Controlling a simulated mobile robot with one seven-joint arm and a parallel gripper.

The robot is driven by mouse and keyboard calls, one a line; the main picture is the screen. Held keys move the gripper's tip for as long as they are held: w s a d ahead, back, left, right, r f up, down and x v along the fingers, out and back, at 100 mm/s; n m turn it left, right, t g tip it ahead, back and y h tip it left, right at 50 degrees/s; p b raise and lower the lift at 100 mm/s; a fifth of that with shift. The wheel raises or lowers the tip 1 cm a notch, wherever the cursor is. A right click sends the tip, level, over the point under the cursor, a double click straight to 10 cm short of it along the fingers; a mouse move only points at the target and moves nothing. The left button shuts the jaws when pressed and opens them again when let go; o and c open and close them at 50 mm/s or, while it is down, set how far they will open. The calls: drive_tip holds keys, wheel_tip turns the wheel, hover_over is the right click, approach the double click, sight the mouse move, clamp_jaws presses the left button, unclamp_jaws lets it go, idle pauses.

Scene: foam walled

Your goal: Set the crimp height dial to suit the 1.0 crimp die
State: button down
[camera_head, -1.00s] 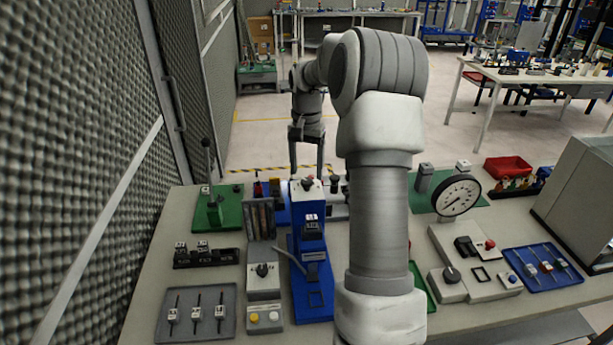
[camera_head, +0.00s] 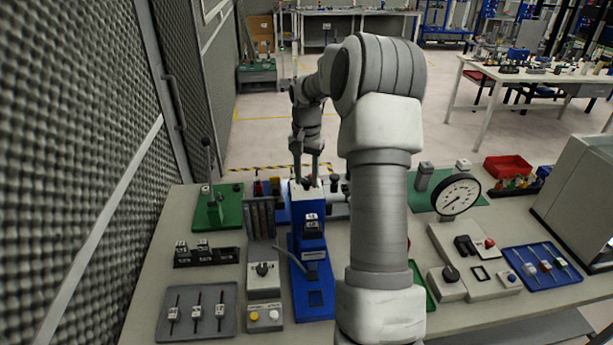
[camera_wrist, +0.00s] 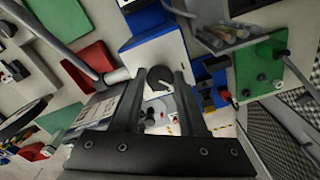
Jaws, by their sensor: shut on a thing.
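The blue crimp press (camera_head: 311,262) stands upright on the bench. The crimp height dial (camera_wrist: 160,78) is a dark round knob on the press's pale top plate. My gripper (camera_head: 306,183) reaches down to the press top from behind, and its fingers are shut on the dial's sides. In the wrist view the dial sits between the fingertips of my gripper (camera_wrist: 161,73). A dark die with a white label (camera_head: 312,224) sits in the press; its label is too small to read. The dial's scale and setting cannot be read.
A dark die rack (camera_head: 207,258) and a grey tray of tools (camera_head: 196,312) lie left of the press. A green lever tool (camera_head: 217,212) stands behind them. A gauge (camera_head: 456,195) and a blue tray (camera_head: 541,270) are to the right.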

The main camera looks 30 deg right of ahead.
drive_tip(key=shift+m, duration=0.3)
drive_tip(key=m, duration=0.3)
drive_tip(key=shift+b, duration=0.4)
drive_tip(key=m, duration=0.4)
drive_tip(key=shift+w, duration=0.1)
drive_tip(key=m, duration=0.4)
drive_tip(key=shift+r+m+p, duration=0.1)
drive_tip(key=shift+m+p, duration=0.25)
drive_tip(key=shift+m, duration=0.05)
drive_tip(key=shift+m+p, duration=0.4)
drive_tip(key=shift+m, duration=1.3)
drive_tip(key=shift+c, duration=2.3)
unclamp_jaws()
